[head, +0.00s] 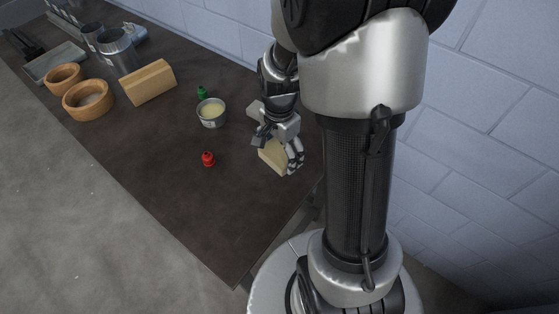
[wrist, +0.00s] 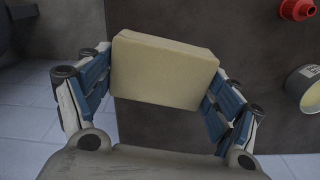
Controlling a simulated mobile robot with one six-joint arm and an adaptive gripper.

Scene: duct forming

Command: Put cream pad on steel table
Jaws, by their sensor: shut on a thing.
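The cream pad (wrist: 163,70) is a pale block held between the two fingers of my gripper (wrist: 160,85) in the wrist view. In the head view my gripper (head: 280,150) is over the near right end of the dark steel table (head: 180,180), with part of the pad (head: 271,157) showing below the fingers. The fingers hide some of the pad there. I cannot tell whether the pad touches the table top. The table top (wrist: 230,45) also shows behind the pad in the wrist view.
A red item (head: 208,158), a tin of pale stuff (head: 211,113) and a green item (head: 202,92) stand left of my gripper. A wooden block (head: 149,82), wooden bowls (head: 88,100) and metal pots (head: 118,52) stand further back. The near table top is clear. A brick wall (head: 480,130) is behind.

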